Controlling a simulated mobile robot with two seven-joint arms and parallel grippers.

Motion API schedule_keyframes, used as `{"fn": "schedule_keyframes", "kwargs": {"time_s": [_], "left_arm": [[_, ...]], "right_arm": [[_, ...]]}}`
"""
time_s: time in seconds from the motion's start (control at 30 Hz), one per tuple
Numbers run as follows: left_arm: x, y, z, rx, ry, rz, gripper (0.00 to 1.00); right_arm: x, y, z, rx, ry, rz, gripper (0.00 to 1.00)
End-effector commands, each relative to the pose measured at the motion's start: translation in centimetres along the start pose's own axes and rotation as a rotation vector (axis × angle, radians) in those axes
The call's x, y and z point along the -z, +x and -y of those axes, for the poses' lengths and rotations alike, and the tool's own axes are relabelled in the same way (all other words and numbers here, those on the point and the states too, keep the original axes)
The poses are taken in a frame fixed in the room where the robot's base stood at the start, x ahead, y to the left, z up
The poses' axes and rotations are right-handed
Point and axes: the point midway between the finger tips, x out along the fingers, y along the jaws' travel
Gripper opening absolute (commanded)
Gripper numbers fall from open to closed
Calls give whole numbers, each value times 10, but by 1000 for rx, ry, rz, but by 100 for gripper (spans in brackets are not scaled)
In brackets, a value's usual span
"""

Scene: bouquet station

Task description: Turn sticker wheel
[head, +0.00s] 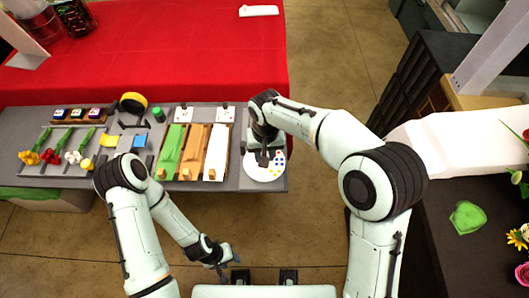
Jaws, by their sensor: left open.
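The sticker wheel (264,173) is a white disc with small coloured stickers at the right end of the grey table. My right gripper (264,158) points down over the wheel's upper part and hides some of it. I cannot tell whether its fingers touch the disc or whether they are open. My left gripper (229,262) is open and empty, low in front of the table and well away from the wheel.
The grey table (240,178) also holds green, orange and white strips (194,152), flowers (74,157), a yellow tape roll (133,103) and a green-capped bottle (158,115). A red-covered table (200,50) stands behind. A dark counter (455,245) is at right.

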Motion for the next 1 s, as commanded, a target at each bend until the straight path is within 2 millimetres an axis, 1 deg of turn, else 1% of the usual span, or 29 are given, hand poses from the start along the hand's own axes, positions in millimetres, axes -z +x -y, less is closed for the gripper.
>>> {"fn": "schedule_keyframes", "kwargs": {"time_s": [0.23, 0.27, 0.3, 0.33, 0.63, 0.73, 0.87, 1.0], "left_arm": [[0, 0, 0, 0, 0, 0, 43], [0, 0, 0, 0, 0, 0, 43], [0, 0, 0, 0, 0, 0, 43], [0, 0, 0, 0, 0, 0, 43], [0, 0, 0, 0, 0, 0, 43], [0, -1, 0, 0, 0, -1, 43], [2, -4, -2, -1, 1, -2, 43], [4, -8, -4, -2, 2, -6, 43]], "right_arm": [[1, -2, 0, 2, 3, -4, 1], [1, -2, 0, 2, 3, -4, 35], [1, -2, 0, 2, 2, -3, 48], [1, -1, 0, 2, 2, -3, 57], [0, -1, 0, 1, 1, -1, 57], [1, -7, 0, 2, 0, -3, 57], [2, -28, 0, 3, 1, -6, 57], [2, -61, 0, 4, 1, -7, 57]]}}
